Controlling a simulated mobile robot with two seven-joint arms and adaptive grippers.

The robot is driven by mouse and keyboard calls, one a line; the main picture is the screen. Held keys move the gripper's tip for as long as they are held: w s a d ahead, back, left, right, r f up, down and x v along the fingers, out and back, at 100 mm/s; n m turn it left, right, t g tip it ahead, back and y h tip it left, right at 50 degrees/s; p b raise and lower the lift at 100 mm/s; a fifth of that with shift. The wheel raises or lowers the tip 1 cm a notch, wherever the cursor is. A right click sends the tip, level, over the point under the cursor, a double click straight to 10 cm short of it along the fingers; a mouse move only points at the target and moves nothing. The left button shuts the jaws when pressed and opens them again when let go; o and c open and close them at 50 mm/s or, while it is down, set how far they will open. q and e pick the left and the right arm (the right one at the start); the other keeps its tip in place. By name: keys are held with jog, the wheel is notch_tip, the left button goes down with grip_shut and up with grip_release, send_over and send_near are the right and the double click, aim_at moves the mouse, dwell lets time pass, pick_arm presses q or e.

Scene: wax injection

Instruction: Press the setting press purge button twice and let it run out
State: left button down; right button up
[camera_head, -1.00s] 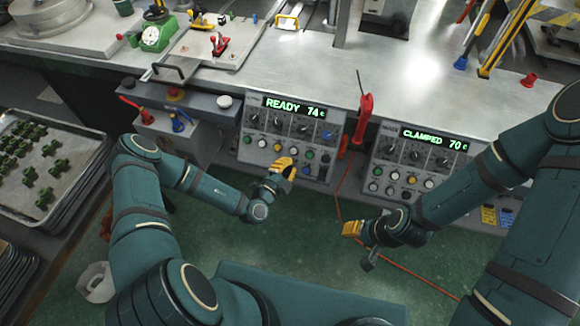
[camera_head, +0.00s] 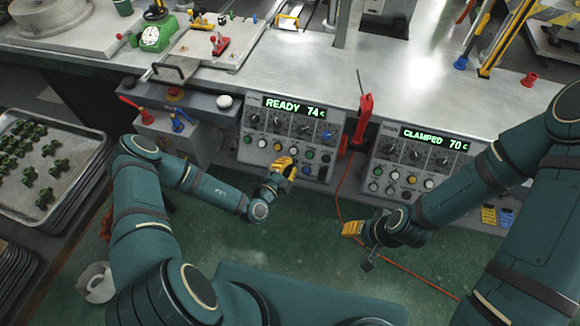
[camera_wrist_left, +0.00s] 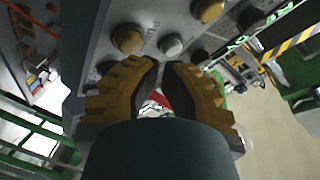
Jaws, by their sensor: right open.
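The left control panel (camera_head: 285,130) has a green display (camera_head: 294,107) reading READY 74 c, with dark knobs and rows of coloured buttons below. My left gripper (camera_head: 292,169) is at this panel's lower button rows, its yellow fingers pointing up at it. In the left wrist view its fingertips (camera_wrist_left: 161,66) are nearly together with nothing between them, just below a white button (camera_wrist_left: 171,45) and a yellow button (camera_wrist_left: 128,39). Contact with a button cannot be told. My right gripper (camera_head: 352,230) is open and empty, low in front of the right panel.
The right control panel (camera_head: 415,160) reads CLAMPED 70 c. A red-handled tool (camera_head: 365,106) hangs between the panels, with an orange cable below. A grey box with levers (camera_head: 172,130) stands left of the panels. A tray of green pieces (camera_head: 78,150) is at far left.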

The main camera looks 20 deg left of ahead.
pick_arm(q)
jog(key=shift+w+f, duration=0.15)
jog(key=shift+w, duration=0.05)
jog(key=shift+w+f, duration=0.3)
dwell(0.8)
jog(key=shift+r, duration=0.1)
jog(key=shift+s+r+p, duration=0.45)
jog(key=shift+s+p, duration=0.15)
jog(key=shift+s, duration=0.05)
jog(key=shift+s+r, duration=0.1)
jog(key=s+r+p, duration=0.3)
jog(key=p, duration=0.1)
jog(key=shift+s, duration=0.35)
dwell(0.4)
